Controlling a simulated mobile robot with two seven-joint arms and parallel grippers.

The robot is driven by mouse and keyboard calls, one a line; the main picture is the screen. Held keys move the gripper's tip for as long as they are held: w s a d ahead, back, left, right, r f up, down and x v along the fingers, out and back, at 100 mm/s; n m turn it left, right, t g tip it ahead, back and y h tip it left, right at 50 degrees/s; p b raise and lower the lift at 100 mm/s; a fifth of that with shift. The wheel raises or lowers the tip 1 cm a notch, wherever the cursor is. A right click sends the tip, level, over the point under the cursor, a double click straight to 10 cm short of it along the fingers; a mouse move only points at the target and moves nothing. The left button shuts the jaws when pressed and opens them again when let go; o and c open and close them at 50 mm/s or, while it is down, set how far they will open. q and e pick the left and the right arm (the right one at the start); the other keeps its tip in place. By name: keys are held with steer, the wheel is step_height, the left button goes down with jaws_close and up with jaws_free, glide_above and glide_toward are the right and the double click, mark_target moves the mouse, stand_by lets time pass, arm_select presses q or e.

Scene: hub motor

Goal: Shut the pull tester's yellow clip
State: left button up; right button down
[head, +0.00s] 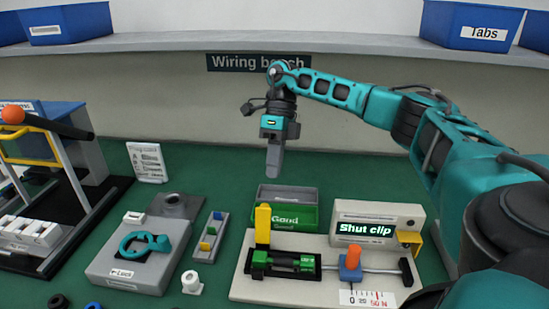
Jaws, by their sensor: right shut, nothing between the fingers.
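The pull tester (240,286) is a cream base plate at the right front of the bench. Its yellow clip (263,224) stands upright at the left end, behind a green part (261,258) lying in the black holder. A rod runs right from there through an orange and blue block (350,264) to a black crossbar. The tester's display (366,229) reads "Shut clip". My right gripper (273,175) points down, shut and empty, above and behind the clip, over the green bin; it appears apart from both. My left gripper is not in view.
A green "Good" bin (289,223) and a grey bin (287,194) stand behind the clip. A grey "Lock" fixture (118,272) with a teal ring is at left, with a small tray (210,238) of coloured pieces beside it. A black-framed press (75,228) stands far left.

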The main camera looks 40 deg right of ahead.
mark_target(264, 223)
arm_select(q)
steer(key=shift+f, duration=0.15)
arm_select(e)
steer(key=x, duration=0.6)
steer(key=shift+f, duration=0.15)
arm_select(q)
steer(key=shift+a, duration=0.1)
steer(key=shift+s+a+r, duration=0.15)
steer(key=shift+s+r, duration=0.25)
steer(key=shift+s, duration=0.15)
arm_select(e)
steer(key=shift+s+a+r+t+h, duration=0.15)
steer(key=shift+a+r+t+h, duration=0.15)
steer(key=shift+h, duration=0.2)
arm_select(q)
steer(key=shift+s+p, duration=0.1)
steer(key=shift+p, duration=0.2)
